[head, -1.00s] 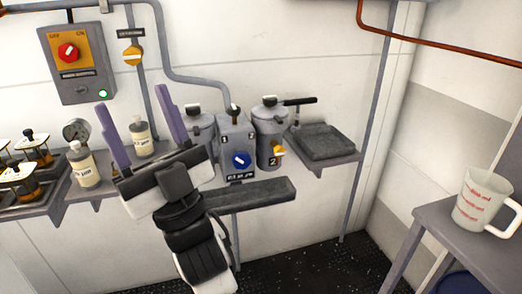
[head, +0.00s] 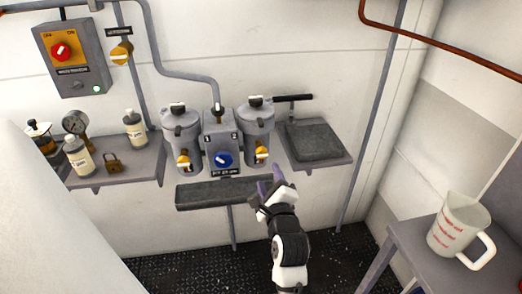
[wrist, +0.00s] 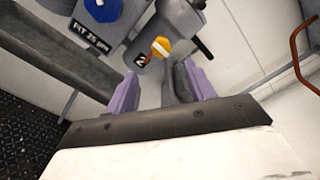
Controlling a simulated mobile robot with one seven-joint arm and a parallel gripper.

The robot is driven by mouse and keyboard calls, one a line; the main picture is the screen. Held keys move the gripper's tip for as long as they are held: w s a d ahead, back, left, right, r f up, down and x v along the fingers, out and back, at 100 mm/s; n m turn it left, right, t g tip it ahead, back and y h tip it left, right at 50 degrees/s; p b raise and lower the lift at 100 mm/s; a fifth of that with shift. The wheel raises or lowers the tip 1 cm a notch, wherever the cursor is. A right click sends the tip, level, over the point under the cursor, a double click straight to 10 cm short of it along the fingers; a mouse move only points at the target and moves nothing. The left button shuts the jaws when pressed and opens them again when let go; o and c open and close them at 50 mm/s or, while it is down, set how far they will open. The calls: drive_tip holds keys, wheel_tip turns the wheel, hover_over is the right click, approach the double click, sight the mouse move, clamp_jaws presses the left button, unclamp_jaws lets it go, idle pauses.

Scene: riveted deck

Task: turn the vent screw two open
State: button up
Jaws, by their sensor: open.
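Vent screw two is the small orange-yellow knob (head: 261,151) low on the right grey filter canister (head: 256,122). In the wrist view the orange screw (wrist: 160,47), with a pale stripe across it, shows beside a black "2" label. My gripper (head: 271,181), with purple fingers, is just below and in front of the right canister in the head view. In the wrist view my gripper (wrist: 160,88) is open and empty. The screw lies beyond the fingertips, between their lines, apart from them.
A blue selector knob (head: 223,160) sits on the middle box. The left canister (head: 181,133) has its own yellow screw (head: 183,159). A dark trough (head: 220,193) runs below. A shelf with a dark tray (head: 315,141) stands right. A measuring jug (head: 460,232) is at far right.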

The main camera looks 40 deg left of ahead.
sight(262, 155)
drive_tip(key=p+x, duration=0.2)
drive_tip(key=x, duration=0.9)
drive_tip(key=shift+w+a+r, duration=0.1)
drive_tip(key=shift+w+a, duration=0.2)
drive_tip(key=c, duration=1)
